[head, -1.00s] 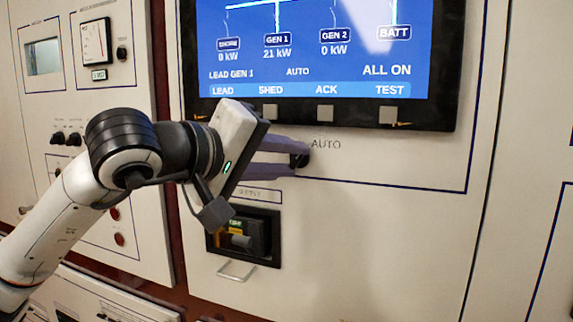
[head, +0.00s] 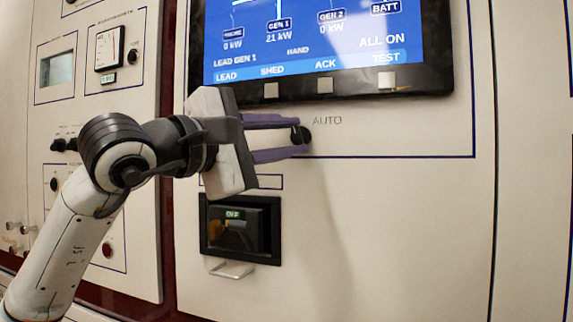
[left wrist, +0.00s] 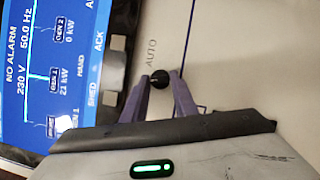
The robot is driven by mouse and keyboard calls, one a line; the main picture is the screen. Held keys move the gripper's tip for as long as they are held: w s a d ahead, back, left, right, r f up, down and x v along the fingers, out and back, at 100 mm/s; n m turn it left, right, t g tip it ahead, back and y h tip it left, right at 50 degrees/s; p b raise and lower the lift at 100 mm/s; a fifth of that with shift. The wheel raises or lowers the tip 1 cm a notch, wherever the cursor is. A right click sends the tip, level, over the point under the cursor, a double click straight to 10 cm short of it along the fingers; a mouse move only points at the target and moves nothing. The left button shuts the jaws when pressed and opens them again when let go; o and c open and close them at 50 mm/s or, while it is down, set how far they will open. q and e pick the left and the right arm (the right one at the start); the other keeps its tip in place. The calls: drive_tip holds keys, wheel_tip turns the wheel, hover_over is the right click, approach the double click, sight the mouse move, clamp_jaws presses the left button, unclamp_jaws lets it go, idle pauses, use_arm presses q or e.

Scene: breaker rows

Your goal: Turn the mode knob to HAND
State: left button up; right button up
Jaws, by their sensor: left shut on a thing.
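The mode knob (head: 302,135) is a small black knob on the pale panel below the screen, with the label AUTO to its right. It also shows in the left wrist view (left wrist: 160,77). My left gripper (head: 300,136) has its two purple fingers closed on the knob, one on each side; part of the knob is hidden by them. The screen (head: 320,45) reads HAND in its lower middle, beside LEAD GEN 1. My right gripper is in neither view.
A row of square buttons (head: 325,86) lies under the screen, just above the knob. A recessed breaker (head: 235,228) with a pull handle (head: 232,270) sits below my left gripper. The panel (head: 400,220) right of it is flat and clear.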

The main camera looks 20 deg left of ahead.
use_arm(q)
drive_tip(key=shift+f+n+b, duration=0.35)
drive_tip(key=shift+n+b, duration=0.05)
drive_tip(key=shift+b, duration=0.05)
drive_tip(key=shift+d+n+t+b, duration=0.1)
drive_tip(key=shift+n+t+b, duration=0.3)
drive_tip(key=shift+n+b, duration=0.95)
drive_tip(key=shift+n, duration=0.05)
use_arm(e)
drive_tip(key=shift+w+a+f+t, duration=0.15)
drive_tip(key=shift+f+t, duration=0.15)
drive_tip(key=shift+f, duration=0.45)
use_arm(q)
drive_tip(key=shift+r+t, duration=0.1)
drive_tip(key=shift+t, duration=0.2)
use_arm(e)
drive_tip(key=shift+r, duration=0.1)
use_arm(q)
drive_tip(key=shift+y, duration=0.4)
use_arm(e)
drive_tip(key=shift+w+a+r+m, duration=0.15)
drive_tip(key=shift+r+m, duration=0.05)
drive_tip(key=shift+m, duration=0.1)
use_arm(q)
drive_tip(key=o, duration=1)
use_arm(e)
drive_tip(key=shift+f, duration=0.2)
